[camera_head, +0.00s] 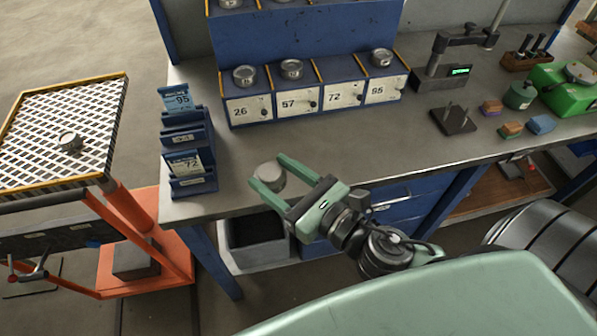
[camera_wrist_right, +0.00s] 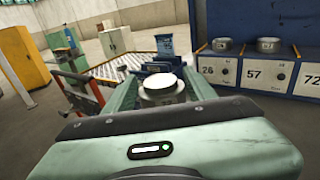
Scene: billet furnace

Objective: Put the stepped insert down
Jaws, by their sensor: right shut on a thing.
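The stepped insert (camera_head: 269,177) is a round grey metal piece with a smaller raised top. My right gripper (camera_head: 271,179) is shut on it, one green finger on each side, near the front edge of the workbench (camera_head: 330,150). In the right wrist view the insert (camera_wrist_right: 161,88) sits upright between the fingertips, its pale top facing up. Whether its underside touches the bench is hidden. My left gripper is not in view.
Numbered drawers 26 (camera_head: 248,110), 57, 72 and 95 stand behind, with similar inserts on some tops. A blue card rack (camera_head: 188,150) stands left of the gripper. An orange cart with a mesh top (camera_head: 60,125) bears another insert. Bare bench lies between gripper and drawers.

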